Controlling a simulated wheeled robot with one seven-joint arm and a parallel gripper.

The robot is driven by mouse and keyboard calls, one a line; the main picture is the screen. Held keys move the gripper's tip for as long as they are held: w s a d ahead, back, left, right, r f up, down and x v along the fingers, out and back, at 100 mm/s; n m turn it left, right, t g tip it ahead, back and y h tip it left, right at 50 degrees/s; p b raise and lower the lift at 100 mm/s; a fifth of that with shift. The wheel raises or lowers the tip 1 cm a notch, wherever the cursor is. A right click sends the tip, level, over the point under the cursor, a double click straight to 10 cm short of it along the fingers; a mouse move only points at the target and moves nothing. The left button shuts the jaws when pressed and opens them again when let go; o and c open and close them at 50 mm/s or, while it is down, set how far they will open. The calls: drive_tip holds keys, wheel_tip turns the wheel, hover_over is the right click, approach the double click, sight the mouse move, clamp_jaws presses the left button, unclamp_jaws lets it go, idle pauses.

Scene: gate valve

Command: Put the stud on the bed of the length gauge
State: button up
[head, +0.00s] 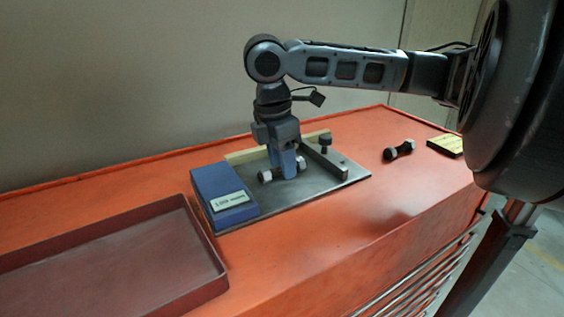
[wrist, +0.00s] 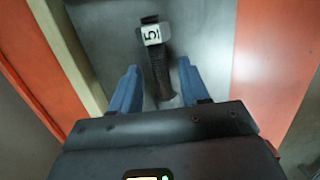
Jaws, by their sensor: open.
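The stud is a dark threaded rod with pale nut ends. In the wrist view the stud (wrist: 161,72) lies on the grey plate between my fingers, and a white label with a 5 shows near its upper end. In the head view the stud (head: 265,177) shows at both sides of my finger. My gripper (wrist: 158,88) is open, with a blue finger on each side of the stud; in the head view my gripper (head: 285,170) points down at the plate. The length gauge has a flat steel bed (head: 317,195), a labelled blue block (head: 222,190) and a dark bar (head: 322,158).
A second dark bolt-like piece (head: 399,150) lies on the orange cabinet top (head: 340,240), right of the gauge, near a yellow label block (head: 445,146). A shallow reddish tray (head: 110,260) stands at the left. A pale strip (head: 247,156) runs along the gauge's back.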

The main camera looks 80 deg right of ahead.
sight(275, 169)
wheel_tip(275, 169, up, 11)
drive_tip(key=w+a, duration=0.1)
drive_tip(key=shift+w+r, duration=0.15)
drive_tip(key=shift+r, duration=0.05)
idle(1.4)
